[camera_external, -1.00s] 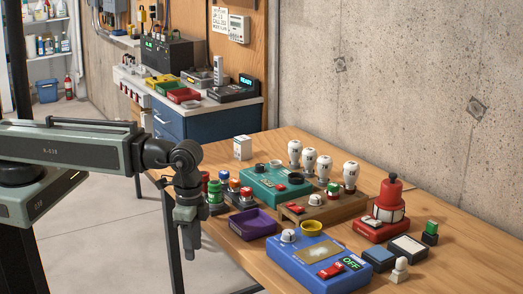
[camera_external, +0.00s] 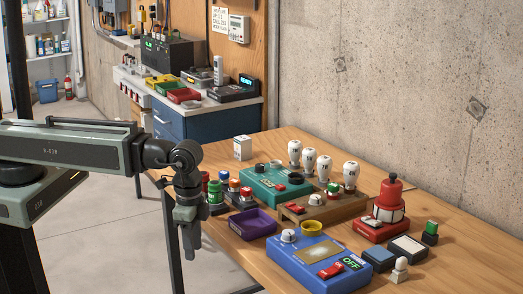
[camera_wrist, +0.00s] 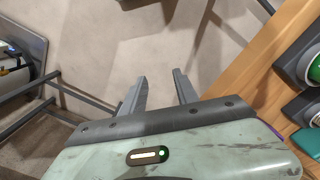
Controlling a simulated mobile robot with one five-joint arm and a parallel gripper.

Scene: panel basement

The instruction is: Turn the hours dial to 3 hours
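The blue box (camera_external: 290,262) stands at the near edge of the wooden table, with a white knob (camera_external: 288,236) at its back left. It also carries a pale panel, a red switch (camera_external: 331,270) and a display reading OFF (camera_external: 350,262). Any hour marks around the knob are too small to read, so I cannot tell which dial is the hours dial. A teal box (camera_external: 272,184) behind has dark round knobs on top. My gripper (camera_external: 191,255) hangs down left of the table edge, apart from the boxes. In the wrist view my gripper (camera_wrist: 158,78) is open and empty above the floor.
A purple tray (camera_external: 252,223) and several coloured buttons (camera_external: 234,186) stand between my gripper and the boxes. A brown box (camera_external: 325,206) with white bulbs behind it, a red beacon (camera_external: 388,207) and small blocks fill the right side.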

